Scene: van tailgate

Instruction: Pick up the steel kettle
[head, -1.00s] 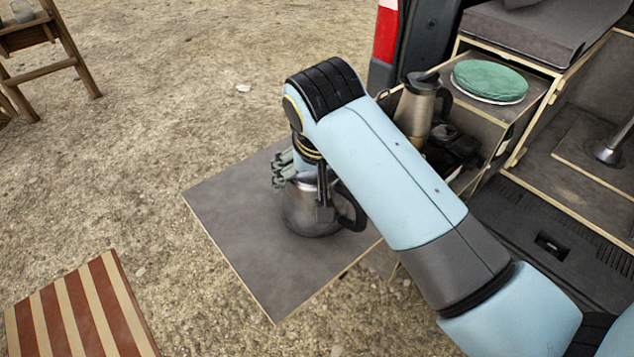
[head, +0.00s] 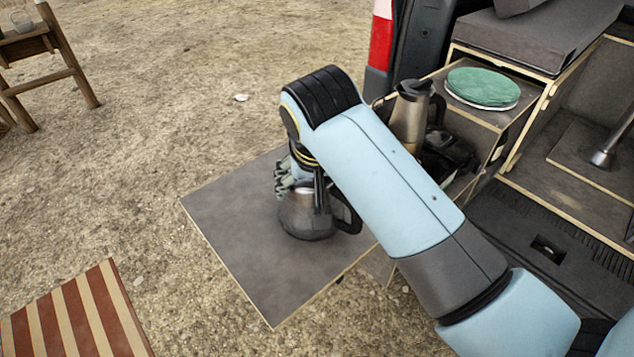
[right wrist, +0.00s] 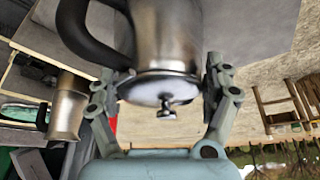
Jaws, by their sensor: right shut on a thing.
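The steel kettle (head: 305,219) has a rounded metal body and a black handle on its right side. It is on or just above the grey board (head: 235,235); I cannot tell if its base touches. My right gripper (head: 303,190) comes down over its top and is shut on it. In the right wrist view the kettle (right wrist: 172,40) sits between the two fingers of my right gripper (right wrist: 163,88), with its lid and small knob facing the camera. My right forearm hides part of the kettle's surroundings. My left gripper is not in view.
A tall steel jug (head: 409,115) with a dark lid stands behind my forearm. A green round cloth-like item (head: 483,87) lies on the cabinet top to the right. A striped red and cream top (head: 85,315) is at lower left. A wooden stand (head: 45,75) is at upper left.

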